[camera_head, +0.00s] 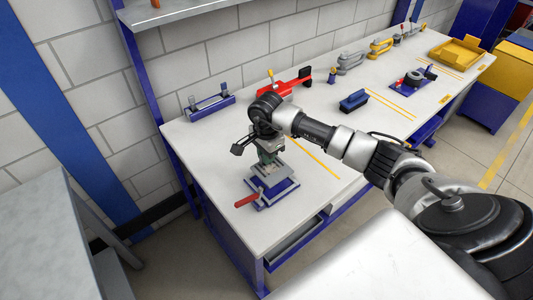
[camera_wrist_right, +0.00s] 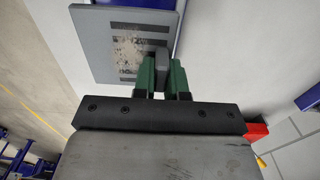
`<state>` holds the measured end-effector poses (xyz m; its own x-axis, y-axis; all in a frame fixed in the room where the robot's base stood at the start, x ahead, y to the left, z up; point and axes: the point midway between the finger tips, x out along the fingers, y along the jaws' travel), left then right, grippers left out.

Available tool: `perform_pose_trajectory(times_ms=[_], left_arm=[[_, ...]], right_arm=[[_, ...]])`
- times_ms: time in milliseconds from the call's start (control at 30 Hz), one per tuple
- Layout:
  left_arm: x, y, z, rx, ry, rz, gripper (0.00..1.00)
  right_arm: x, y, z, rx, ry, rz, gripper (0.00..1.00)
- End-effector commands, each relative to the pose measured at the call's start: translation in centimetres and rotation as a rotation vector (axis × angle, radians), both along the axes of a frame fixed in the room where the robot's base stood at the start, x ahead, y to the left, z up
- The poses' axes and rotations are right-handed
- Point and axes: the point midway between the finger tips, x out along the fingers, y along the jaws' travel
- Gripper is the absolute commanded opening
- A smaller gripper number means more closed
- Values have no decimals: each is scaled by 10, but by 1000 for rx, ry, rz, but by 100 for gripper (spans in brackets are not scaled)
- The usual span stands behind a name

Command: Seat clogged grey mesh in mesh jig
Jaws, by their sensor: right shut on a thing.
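The clogged grey mesh (camera_wrist_right: 103,45) is a square grey plate with dark slots and pale crumbly dirt across its middle. My right gripper (camera_wrist_right: 162,75) has green fingers, shut on a dark upright grip at the mesh's near edge. In the head view my right gripper (camera_head: 268,157) points down over the blue mesh jig (camera_head: 262,203) with its red handle (camera_head: 247,200). Grey plate shows at the jig's top under the fingers; I cannot tell whether the mesh is fully down in it. A bit of blue shows beyond the mesh in the wrist view. My left gripper is not in view.
On the white bench, a blue fixture (camera_head: 208,107), a red tool (camera_head: 285,88) and a blue block (camera_head: 354,101) stand behind. A yellow tray (camera_head: 457,53) is at the far right. The bench is clear left of the jig.

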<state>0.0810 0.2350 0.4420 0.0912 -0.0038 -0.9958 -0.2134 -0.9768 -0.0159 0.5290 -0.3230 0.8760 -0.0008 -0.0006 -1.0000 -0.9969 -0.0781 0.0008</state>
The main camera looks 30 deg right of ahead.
Motion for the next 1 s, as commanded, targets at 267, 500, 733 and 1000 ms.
perform_pose_trajectory(times_ms=[267,500,733,1000], left_arm=[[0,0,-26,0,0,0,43],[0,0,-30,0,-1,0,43],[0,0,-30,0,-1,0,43],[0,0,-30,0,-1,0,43]], right_arm=[[0,0,-30,-1,0,-1,0],[0,0,-34,0,-1,-1,0],[0,0,-34,0,0,-1,0],[0,0,-34,0,0,0,0]])
